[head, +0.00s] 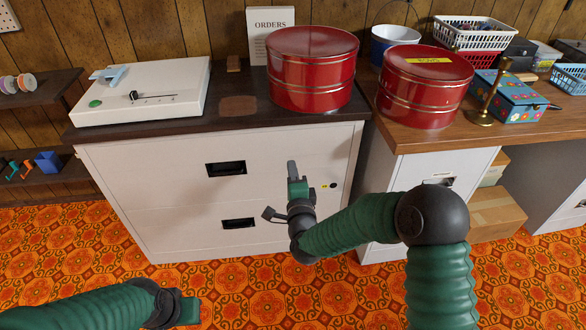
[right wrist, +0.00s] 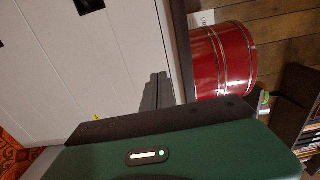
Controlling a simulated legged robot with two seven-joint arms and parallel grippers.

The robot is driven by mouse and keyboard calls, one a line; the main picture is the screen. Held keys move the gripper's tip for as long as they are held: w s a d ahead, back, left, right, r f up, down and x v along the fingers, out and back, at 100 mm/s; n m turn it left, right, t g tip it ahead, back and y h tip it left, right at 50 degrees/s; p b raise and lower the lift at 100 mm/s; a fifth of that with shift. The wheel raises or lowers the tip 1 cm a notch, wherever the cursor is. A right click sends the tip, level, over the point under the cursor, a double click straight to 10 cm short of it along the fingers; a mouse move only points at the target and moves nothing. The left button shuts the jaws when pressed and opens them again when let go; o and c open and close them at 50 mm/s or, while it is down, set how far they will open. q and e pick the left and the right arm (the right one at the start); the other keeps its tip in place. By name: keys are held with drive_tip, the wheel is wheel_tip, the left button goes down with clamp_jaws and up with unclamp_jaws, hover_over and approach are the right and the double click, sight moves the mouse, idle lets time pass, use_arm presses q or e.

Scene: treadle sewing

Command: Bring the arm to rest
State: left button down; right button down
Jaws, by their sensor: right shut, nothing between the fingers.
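My right gripper (head: 292,168) is in front of the white drawer cabinet (head: 150,180), below the dark top and near the right end of its front. Its fingers are together with nothing between them. They also show closed in the right wrist view (right wrist: 157,91), in front of the pale cabinet face and left of a red tin. My left arm comes in at the lower left over the carpet; its gripper fingers do not show.
Two red round tins (head: 312,70) (head: 424,85) stand near the counter edges. A white device (head: 145,92) lies at left, and an orders sign (head: 270,28) stands behind. A floral box (head: 510,97) is at right. Cardboard boxes (head: 495,215) sit below. Patterned carpet is open in front.

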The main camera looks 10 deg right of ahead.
drive_tip(key=s+d+f+n+g+y, duration=0.25)
drive_tip(key=s+f+n+g, duration=0.5)
drive_tip(key=s+n, duration=0.45)
drive_tip(key=s+d+f+n+g+h+p, duration=0.1)
drive_tip(key=s+d+n+g, duration=0.3)
drive_tip(key=s, duration=0.7)
drive_tip(key=s+d+n+g+h+p, duration=0.15)
drive_tip(key=s+d+g, duration=0.3)
drive_tip(key=s, duration=0.55)
wheel_tip(320, 180, up, 31)
drive_tip(key=p, duration=3)
drive_tip(key=shift+w+d+r+t+p, duration=0.2)
drive_tip(key=shift+d+t+p, duration=0.1)
drive_tip(key=shift+d+p, duration=0.1)
drive_tip(key=shift+n, duration=0.25)
